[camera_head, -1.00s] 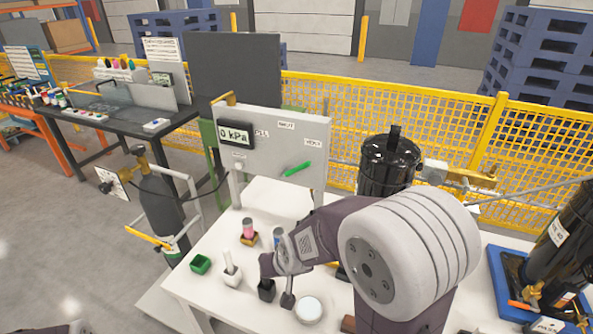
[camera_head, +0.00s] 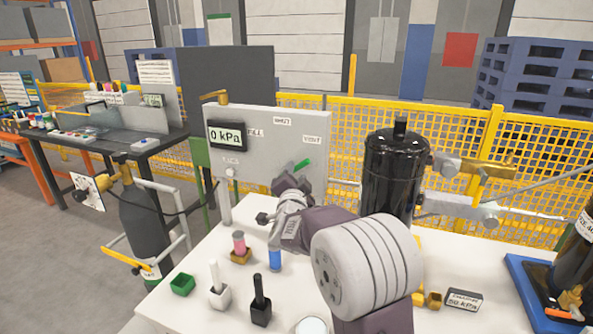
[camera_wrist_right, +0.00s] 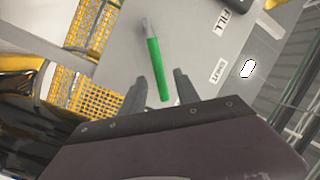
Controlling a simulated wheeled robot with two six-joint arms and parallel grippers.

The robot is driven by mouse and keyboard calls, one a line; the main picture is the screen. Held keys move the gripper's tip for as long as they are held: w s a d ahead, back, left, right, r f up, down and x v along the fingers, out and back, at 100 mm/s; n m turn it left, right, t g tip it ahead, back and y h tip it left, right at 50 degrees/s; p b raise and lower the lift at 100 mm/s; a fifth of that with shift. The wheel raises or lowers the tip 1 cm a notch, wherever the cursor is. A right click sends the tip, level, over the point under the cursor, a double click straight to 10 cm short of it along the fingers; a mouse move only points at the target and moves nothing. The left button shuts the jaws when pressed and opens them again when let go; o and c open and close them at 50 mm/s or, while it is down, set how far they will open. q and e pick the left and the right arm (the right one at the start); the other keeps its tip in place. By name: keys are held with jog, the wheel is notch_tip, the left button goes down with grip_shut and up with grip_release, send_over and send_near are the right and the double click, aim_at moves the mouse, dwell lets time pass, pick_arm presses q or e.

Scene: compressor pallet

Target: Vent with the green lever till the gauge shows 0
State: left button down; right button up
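The green lever (camera_head: 302,165) is on the front of the grey panel (camera_head: 285,145), partly hidden by my right gripper in the head view. The gauge (camera_head: 227,135) on the panel's left reads 0 kPa. My right gripper (camera_head: 291,184) is at the lever. In the right wrist view, its two fingers (camera_wrist_right: 163,88) are spread apart, with the free end of the green lever (camera_wrist_right: 155,65) between them and a gap on either side. The labels FILL (camera_wrist_right: 221,21) and SHUT (camera_wrist_right: 217,70) show there. My left gripper is not in view.
A black tank (camera_head: 393,175) stands right of the panel. A dark gas cylinder (camera_head: 145,225) stands to the left.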

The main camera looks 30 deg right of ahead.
aim_at(296, 169)
jog(key=x, duration=0.4)
jog(key=shift+w+d, duration=0.15)
jog(key=shift+w, duration=0.05)
grip_shut()
dwell(1.2)
